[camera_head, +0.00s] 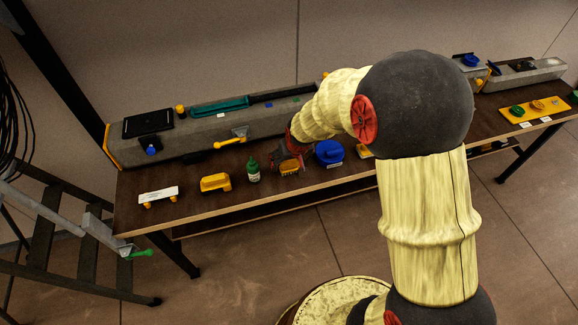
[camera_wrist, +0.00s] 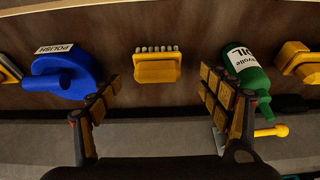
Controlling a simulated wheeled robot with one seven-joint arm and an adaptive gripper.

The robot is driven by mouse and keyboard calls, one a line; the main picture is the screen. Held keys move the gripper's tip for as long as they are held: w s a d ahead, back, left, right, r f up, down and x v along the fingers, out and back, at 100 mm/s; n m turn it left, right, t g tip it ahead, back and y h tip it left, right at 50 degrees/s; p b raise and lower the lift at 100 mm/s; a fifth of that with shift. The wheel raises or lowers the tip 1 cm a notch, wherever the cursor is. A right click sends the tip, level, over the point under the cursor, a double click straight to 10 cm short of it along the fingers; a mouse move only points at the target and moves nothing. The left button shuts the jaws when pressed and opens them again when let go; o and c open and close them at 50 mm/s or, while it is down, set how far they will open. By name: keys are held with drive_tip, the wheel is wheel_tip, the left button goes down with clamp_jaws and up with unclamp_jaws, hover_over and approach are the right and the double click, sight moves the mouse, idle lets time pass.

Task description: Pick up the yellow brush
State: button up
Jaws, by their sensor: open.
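The yellow brush (camera_wrist: 157,70) lies on the dark wooden bench, its row of pale bristles toward the top of the wrist view. My gripper (camera_wrist: 160,84) is open and empty, one finger on each side of the brush's width, with visible gaps. The brush shows just ahead of the fingertips; I cannot tell how high above it they are. In the head view the brush (camera_head: 289,169) is partly hidden by my gripper (camera_head: 284,160).
A blue polish container (camera_wrist: 68,75) is close to one finger, and a green oil bottle (camera_wrist: 246,68) is close to the other. A yellow block-like item (camera_head: 215,182) sits farther left. A long grey spar (camera_head: 205,128) runs along the bench's back.

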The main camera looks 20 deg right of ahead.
sight(291, 163)
drive_tip(key=b+x, duration=0.1)
drive_tip(key=x, duration=0.1)
drive_tip(key=b+x, duration=0.1)
drive_tip(key=x, duration=0.2)
drive_tip(key=shift+d+f+b, duration=0.2)
drive_tip(key=shift+f+b, duration=0.1)
drive_tip(key=shift+f, duration=0.05)
drive_tip(key=shift+r, duration=0.1)
drive_tip(key=c, duration=0.3)
drive_tip(key=c, duration=0.9)
drive_tip(key=shift+r, duration=0.1)
drive_tip(key=shift+c, duration=0.2)
